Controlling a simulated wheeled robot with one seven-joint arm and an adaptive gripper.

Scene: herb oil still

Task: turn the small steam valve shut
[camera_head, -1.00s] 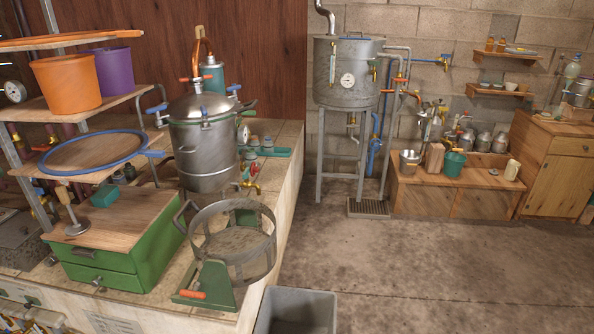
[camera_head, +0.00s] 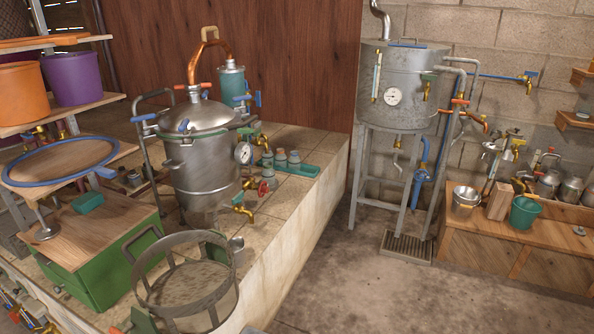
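A steel still pot (camera_head: 201,165) with a domed lid stands on the tiled bench. On its right side are a round white gauge (camera_head: 243,153), a small red handwheel valve (camera_head: 264,188) and a brass tap (camera_head: 244,212) below it. The red wheel seems to be the small steam valve, but I cannot be sure. I cannot tell how far it is turned. Blue-handled fittings (camera_head: 257,99) sit by the teal condenser (camera_head: 231,88) behind the pot. My gripper is not in view.
An open metal ring basket (camera_head: 187,307) stands at the bench's front. A green drawer box (camera_head: 105,275) and shelves with buckets (camera_head: 71,78) crowd the left. A tall grey tank (camera_head: 404,92) on legs stands behind. The concrete floor (camera_head: 400,300) right of the bench is clear.

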